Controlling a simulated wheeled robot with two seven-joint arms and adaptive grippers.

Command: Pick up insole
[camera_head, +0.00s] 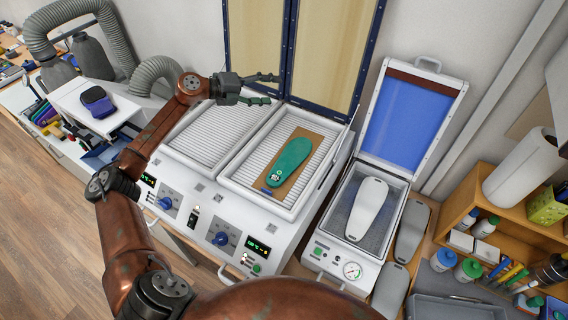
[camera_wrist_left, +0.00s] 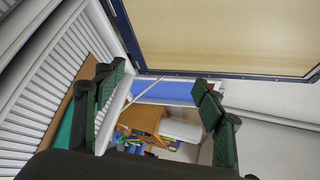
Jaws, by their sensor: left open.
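A green insole (camera_head: 291,160) lies on a brown board (camera_head: 309,152) on the ribbed right-hand bed of the white heater (camera_head: 226,240). My left gripper (camera_head: 274,87) is open and empty, behind and to the left of the insole, over the rear of the heater beds. In the left wrist view my open fingers (camera_wrist_left: 160,90) show with nothing between them. A part of the insole (camera_wrist_left: 66,130) and of the board (camera_wrist_left: 78,97) shows at the left there, partly hidden by a finger. My right gripper is not in view.
The heater's lids with blue frames (camera_head: 330,50) stand raised behind the beds. A press with an open blue lid (camera_head: 413,118) and a grey foot form (camera_head: 368,208) stands at the right. A shelf with bottles (camera_head: 470,218) is further right. The heater's left bed (camera_head: 210,135) is empty.

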